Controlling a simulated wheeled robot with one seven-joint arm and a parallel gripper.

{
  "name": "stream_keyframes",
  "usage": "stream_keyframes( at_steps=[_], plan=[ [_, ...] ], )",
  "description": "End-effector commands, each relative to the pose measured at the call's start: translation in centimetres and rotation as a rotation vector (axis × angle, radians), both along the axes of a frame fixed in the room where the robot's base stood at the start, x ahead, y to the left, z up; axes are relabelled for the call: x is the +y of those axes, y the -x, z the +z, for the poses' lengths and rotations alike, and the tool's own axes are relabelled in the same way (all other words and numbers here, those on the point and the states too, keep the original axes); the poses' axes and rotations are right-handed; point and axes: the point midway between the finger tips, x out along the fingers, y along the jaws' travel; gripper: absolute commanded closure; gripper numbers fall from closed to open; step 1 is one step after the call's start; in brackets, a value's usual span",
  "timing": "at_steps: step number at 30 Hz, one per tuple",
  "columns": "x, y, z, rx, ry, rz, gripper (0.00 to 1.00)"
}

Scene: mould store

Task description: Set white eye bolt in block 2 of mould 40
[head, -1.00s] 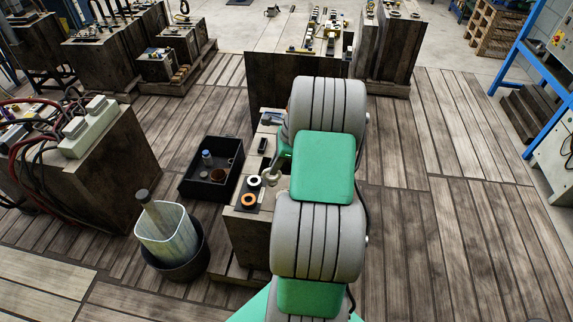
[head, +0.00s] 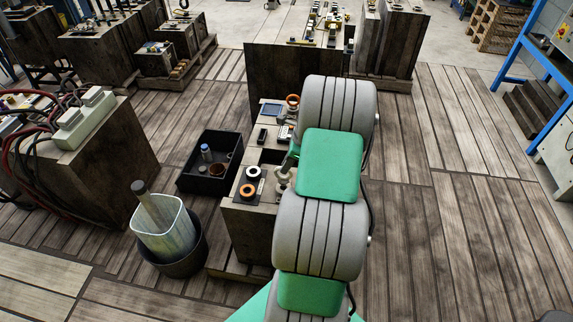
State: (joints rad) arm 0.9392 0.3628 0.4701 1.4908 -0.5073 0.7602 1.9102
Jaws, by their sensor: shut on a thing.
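A wooden-sided mould block (head: 246,228) stands in front of me, partly behind my arm. A white ring (head: 253,172) and an orange ring (head: 248,190) sit on a dark pad on its top. They are too small to tell whether they are eye bolts. My gripper (head: 284,172) shows only in part beside my green arm cover, just right of the white ring. A pale grey piece (head: 283,184) is at its end over the block top; its shape is unclear. The jaws are mostly hidden. I cannot read any mould or block number.
Another orange ring (head: 292,99) and small dark items lie farther back on the block. A black bin (head: 186,184) with small parts stands left of it. A bucket (head: 188,262) holding a clear container is at front left. Wooden decking is clear on the right.

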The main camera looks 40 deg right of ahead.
Motion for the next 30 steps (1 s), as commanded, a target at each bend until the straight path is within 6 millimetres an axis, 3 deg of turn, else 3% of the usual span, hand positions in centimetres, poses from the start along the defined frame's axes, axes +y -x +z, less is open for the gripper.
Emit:
stream_keyframes(
  at_steps=[30],
  plan=[
    [-0.06,0.01,-0.65,-0.001,0.002,0.000,1.00]
  ],
)
